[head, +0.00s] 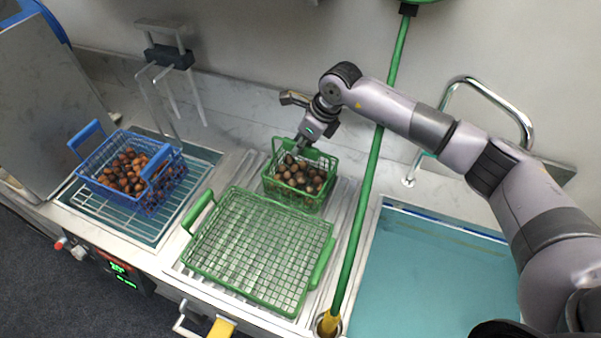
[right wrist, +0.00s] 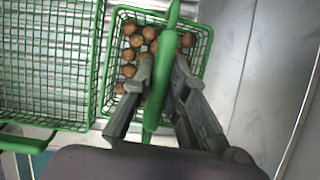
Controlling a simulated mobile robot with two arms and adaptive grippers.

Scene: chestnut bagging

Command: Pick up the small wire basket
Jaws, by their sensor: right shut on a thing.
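The small green wire basket (head: 292,203) holds several brown chestnuts and stands at the back of the ribbed metal drainboard. My right gripper (head: 304,146) reaches down to it from above. In the right wrist view the two fingers of my right gripper (right wrist: 150,98) are on either side of the basket's green handle (right wrist: 168,55), shut on it. The small basket (right wrist: 203,42) with its chestnuts (right wrist: 140,45) lies beyond the fingers. In the head view I cannot tell whether the basket is clear of the drainboard. My left gripper is not in view.
A large empty green wire basket (head: 318,243) lies in front of the small one, close to it. A blue basket of chestnuts (head: 172,184) stands over a fryer at the left. A teal basin (head: 425,290) is at the right.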

